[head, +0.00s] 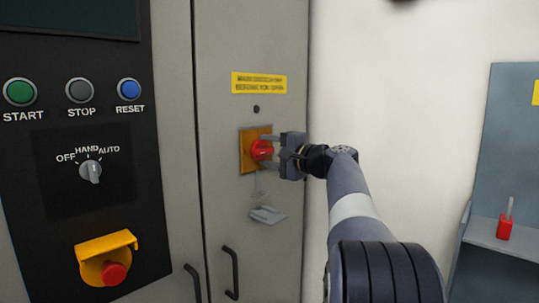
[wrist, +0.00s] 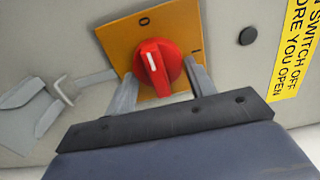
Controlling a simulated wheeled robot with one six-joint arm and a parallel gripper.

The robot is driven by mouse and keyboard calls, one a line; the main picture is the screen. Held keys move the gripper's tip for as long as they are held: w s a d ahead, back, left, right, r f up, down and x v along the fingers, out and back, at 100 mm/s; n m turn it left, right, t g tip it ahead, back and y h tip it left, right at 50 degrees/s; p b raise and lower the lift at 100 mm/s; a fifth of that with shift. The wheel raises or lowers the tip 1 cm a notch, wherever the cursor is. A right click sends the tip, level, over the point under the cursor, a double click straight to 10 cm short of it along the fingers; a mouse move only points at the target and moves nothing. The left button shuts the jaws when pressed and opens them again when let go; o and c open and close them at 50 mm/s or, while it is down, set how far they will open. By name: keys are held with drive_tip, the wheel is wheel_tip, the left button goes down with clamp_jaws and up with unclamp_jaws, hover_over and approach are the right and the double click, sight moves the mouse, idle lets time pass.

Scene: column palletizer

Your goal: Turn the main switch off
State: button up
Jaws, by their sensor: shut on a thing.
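The main switch is a red rotary knob (head: 261,150) on a yellow-orange plate (head: 246,160) on the grey cabinet door. In the wrist view the knob (wrist: 158,65) has a white line that points roughly toward the 0 mark on the plate (wrist: 124,35); the I mark is to the right. My gripper (head: 270,146) reaches in from the right. Its fingers (wrist: 160,72) stand on either side of the knob and are shut on it. Part of the knob's lower edge and the plate is hidden by the gripper in the wrist view.
A yellow warning label (head: 259,84) is above the switch. A grey metal piece (head: 267,215) hangs below it. Door handles (head: 231,272) are lower down. The black control panel (head: 60,215) is left; a grey shelf (head: 492,236) with a red padlock (head: 504,228) is right.

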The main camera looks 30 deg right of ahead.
drive_tip(key=o, duration=1)
drive_tip(key=b+v, duration=0.1)
drive_tip(key=v, duration=0.9)
drive_tip(key=shift+s+d, duration=0.15)
drive_tip(key=shift+s, duration=0.25)
drive_tip(key=shift+w, duration=0.15)
drive_tip(key=p+x, duration=0.1)
drive_tip(key=x, duration=0.9)
drive_tip(key=shift+w+a, duration=0.2)
drive_tip(key=shift+w, duration=0.15)
drive_tip(key=shift+s+m+p, duration=0.1)
drive_tip(key=shift+m+p, duration=0.2)
